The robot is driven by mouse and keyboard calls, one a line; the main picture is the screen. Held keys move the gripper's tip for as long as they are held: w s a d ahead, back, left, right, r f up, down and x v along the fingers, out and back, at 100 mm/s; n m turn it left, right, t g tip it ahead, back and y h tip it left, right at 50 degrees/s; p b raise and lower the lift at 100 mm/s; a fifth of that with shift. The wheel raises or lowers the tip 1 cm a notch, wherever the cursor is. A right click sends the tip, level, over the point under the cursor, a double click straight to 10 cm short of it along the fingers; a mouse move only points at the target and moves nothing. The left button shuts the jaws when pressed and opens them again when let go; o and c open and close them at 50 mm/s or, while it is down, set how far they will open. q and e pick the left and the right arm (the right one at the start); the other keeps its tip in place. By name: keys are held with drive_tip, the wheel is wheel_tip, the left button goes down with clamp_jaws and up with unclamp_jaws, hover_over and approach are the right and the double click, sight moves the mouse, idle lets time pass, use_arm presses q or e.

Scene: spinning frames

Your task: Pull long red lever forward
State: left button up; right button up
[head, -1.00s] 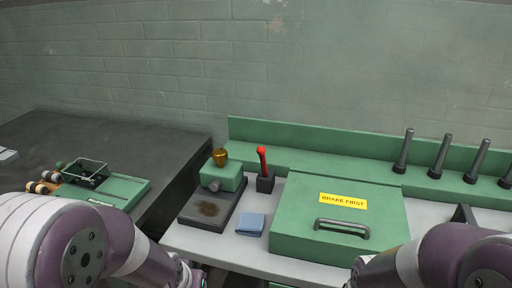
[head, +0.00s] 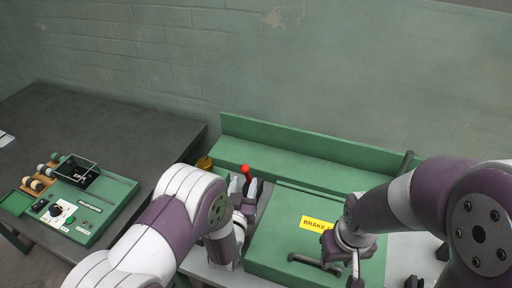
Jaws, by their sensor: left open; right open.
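The long red lever (head: 246,171) stands upright behind my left gripper, left of the green cover box. Only its red knob and upper part show; its black base is hidden. My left gripper (head: 246,187) is open, with its fingers pointing up toward the lever and one finger on each side of it in the picture. I cannot tell whether they touch it. My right gripper (head: 356,280) is open and empty over the front right of the green box (head: 290,220), near the bottom edge of the view.
The green box has a yellow "BRAKE FIRST" label (head: 316,223) and a dark handle (head: 314,263). A brass knob (head: 204,163) stands left of the lever. A green control panel (head: 98,198) lies on the dark table (head: 110,130) at left. The green back ledge (head: 300,150) runs behind.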

sight(246, 175)
use_arm(q)
drive_tip(key=shift+r, duration=0.3)
drive_tip(key=shift+w+r+p, duration=0.2)
drive_tip(key=shift+w+p, duration=0.05)
drive_tip(key=shift+w, duration=0.25)
drive_tip(key=shift+w+r+p, duration=0.15)
drive_tip(key=shift+w+p, duration=0.1)
drive_tip(key=shift+w, duration=0.25)
drive_tip(key=x, duration=0.5)
drive_tip(key=shift+s+d+f+p, duration=0.1)
drive_tip(key=shift+f+p, duration=0.2)
drive_tip(key=shift+s+r, duration=0.1)
drive_tip(key=shift+s, duration=0.1)
clamp_jaws()
use_arm(e)
drive_tip(key=shift+s+a+r, duration=0.1)
drive_tip(key=shift+s+r, duration=0.15)
drive_tip(key=shift+r, duration=0.3)
drive_tip(key=shift+s+a+r, duration=0.1)
drive_tip(key=shift+s+r, duration=0.1)
drive_tip(key=shift+r, duration=0.3)
